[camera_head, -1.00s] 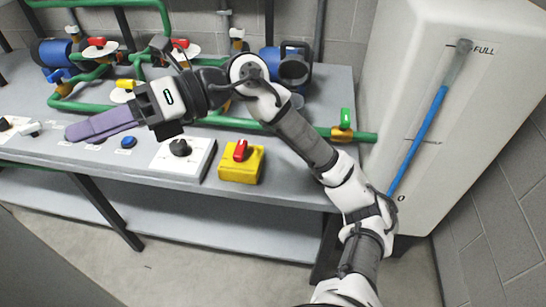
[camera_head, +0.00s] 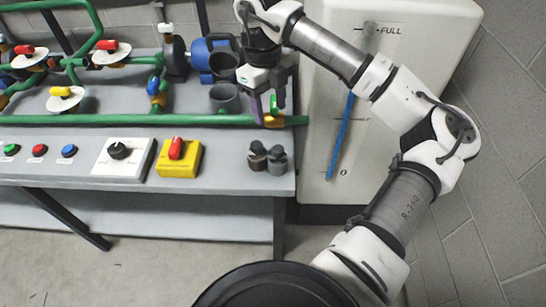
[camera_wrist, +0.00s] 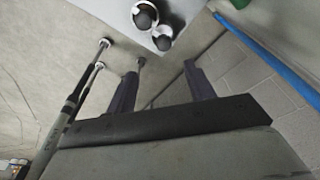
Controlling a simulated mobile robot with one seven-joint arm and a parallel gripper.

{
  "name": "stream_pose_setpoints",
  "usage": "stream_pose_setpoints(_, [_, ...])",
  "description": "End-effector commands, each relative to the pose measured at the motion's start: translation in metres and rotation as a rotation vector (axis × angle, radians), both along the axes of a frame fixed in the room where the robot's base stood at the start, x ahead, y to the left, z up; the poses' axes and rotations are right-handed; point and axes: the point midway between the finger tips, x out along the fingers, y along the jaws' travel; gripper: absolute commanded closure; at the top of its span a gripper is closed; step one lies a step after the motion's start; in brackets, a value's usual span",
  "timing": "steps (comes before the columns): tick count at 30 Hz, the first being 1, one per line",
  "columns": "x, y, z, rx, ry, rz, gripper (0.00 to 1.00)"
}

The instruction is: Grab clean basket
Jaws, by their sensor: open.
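I cannot tell which is clean. Both also show at the top of the wrist view, one (camera_wrist: 145,15) and the other (camera_wrist: 162,40). My gripper (camera_head: 270,113) points down over the right end of the bench, behind the cylinders in the head view. Its purple-grey fingers (camera_wrist: 158,82) are apart with nothing between them.
A grey bench (camera_head: 225,178) carries green pipes, valves, a black knob panel (camera_head: 120,158) and a yellow box with red handle (camera_head: 178,158). A white tank (camera_head: 318,150) with blue gauge stands right. Bench front right is mostly clear.

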Motion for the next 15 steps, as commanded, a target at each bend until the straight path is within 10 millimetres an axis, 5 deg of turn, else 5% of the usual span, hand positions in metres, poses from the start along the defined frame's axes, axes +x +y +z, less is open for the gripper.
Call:
stream_pose_setpoints(5, [0.0,-0.01,-0.013,-0.022,0.002,-0.016,0.47])
stream_pose_setpoints(15, [-0.007,-0.016,-0.072,-0.019,0.002,-0.014,0.47])
